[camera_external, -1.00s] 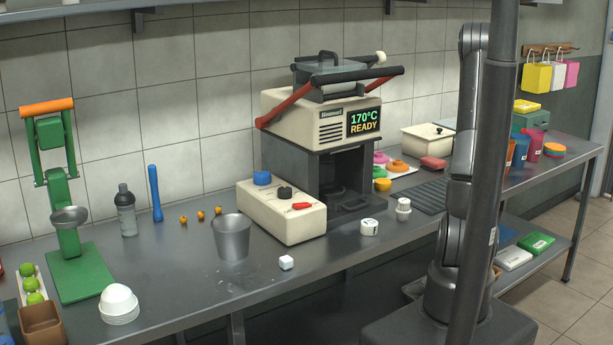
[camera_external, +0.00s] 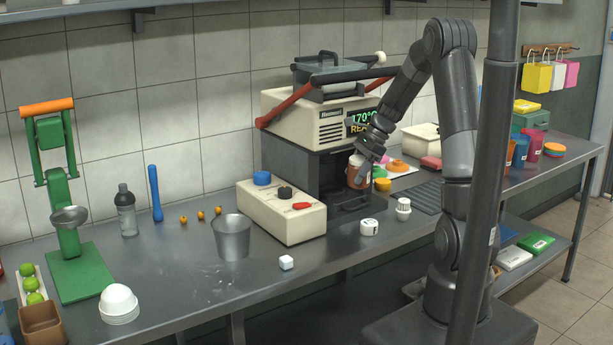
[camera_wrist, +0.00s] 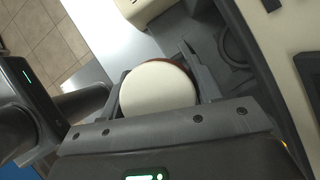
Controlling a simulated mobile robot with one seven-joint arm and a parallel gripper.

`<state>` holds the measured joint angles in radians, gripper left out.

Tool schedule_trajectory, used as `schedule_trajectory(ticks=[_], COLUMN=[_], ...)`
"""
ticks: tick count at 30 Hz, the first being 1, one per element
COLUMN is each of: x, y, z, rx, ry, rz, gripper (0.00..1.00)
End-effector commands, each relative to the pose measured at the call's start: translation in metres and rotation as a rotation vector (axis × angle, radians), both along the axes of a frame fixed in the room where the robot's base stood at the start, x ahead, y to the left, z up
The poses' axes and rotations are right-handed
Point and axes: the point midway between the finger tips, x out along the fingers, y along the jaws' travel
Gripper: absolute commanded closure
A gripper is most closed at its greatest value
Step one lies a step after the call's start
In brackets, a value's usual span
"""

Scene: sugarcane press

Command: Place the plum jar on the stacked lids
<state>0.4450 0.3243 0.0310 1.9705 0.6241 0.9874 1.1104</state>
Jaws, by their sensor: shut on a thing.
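My gripper (camera_external: 361,156) is shut on a reddish-brown jar (camera_external: 360,172) with a pale label, held upright in front of the press's dark opening. In the wrist view the jar's round cream lid (camera_wrist: 157,90) sits between the fingers. The label is too small to read, so I cannot tell if it says plum. A low stack of round, flat lids (camera_external: 555,149), orange on top with blue beneath, lies at the far right of the counter, well away from my gripper.
The cream press (camera_external: 308,122) stands close behind the jar, with a control box (camera_external: 282,210) to its left. White containers (camera_external: 403,207) stand in front. Knobbed pink and orange pieces (camera_external: 397,166) lie to the right. Coloured cups (camera_external: 533,141) stand beside the stack.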

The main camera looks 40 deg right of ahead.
Motion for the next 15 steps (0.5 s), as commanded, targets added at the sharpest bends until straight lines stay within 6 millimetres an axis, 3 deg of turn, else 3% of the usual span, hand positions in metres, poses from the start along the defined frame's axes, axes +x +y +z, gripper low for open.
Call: schedule_trajectory(ticks=[3, 15], x=[-0.001, -0.032], y=[0.049, 0.199], z=[0.003, 0.013], rx=[0.0, 0.0], ry=[0.0, -0.001], rz=[0.175, 0.756], gripper=[0.71, 0.71])
